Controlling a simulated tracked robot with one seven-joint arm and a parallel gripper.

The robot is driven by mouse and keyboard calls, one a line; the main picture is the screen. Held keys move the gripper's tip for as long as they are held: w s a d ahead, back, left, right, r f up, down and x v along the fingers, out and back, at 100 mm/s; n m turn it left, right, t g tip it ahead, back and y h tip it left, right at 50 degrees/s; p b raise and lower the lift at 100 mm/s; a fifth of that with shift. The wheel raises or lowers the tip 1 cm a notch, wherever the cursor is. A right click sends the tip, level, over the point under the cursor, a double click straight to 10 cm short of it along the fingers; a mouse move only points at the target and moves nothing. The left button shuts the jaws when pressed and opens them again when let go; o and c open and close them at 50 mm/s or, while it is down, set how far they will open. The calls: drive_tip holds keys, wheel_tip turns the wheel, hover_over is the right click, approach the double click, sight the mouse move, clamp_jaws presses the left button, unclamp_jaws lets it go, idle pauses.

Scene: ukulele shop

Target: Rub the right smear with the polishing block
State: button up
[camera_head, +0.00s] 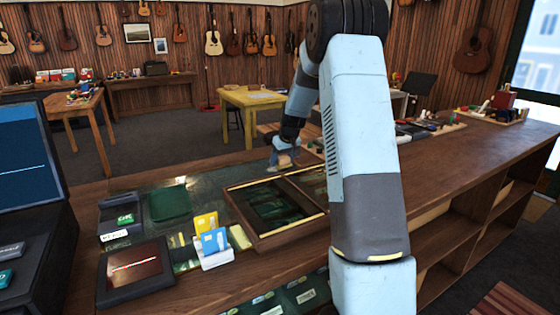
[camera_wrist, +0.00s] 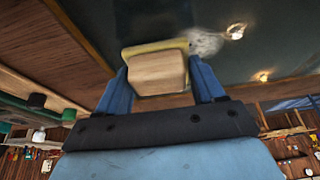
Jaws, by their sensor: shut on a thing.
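My gripper (camera_wrist: 160,84) has its blue fingers shut on the polishing block (camera_wrist: 157,72), a wooden block with a yellowish pad on its far side. The pad is at or very near the dark glass (camera_wrist: 262,50); I cannot tell whether it touches. A pale, whitish smear (camera_wrist: 206,42) shows on the glass just right of the block's upper edge. Only this one smear is clear, and I cannot tell whether it is the right one. In the head view my gripper (camera_head: 284,157) is over the glass counter behind the wooden frame (camera_head: 262,242); the smear cannot be made out there.
A card holder (camera_head: 216,260), a dark tablet (camera_head: 134,271), a card reader (camera_head: 121,214) and a green pad (camera_head: 170,202) stand on the counter's left. A monitor (camera_head: 30,150) is at far left. Small items lie at the back right. The right countertop (camera_head: 465,155) is mostly clear.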

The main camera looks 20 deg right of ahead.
sight(282, 157)
drive_tip(key=shift+s+r, duration=0.1)
drive_tip(key=shift+r, duration=3.75)
drive_tip(key=shift+a, duration=0.1)
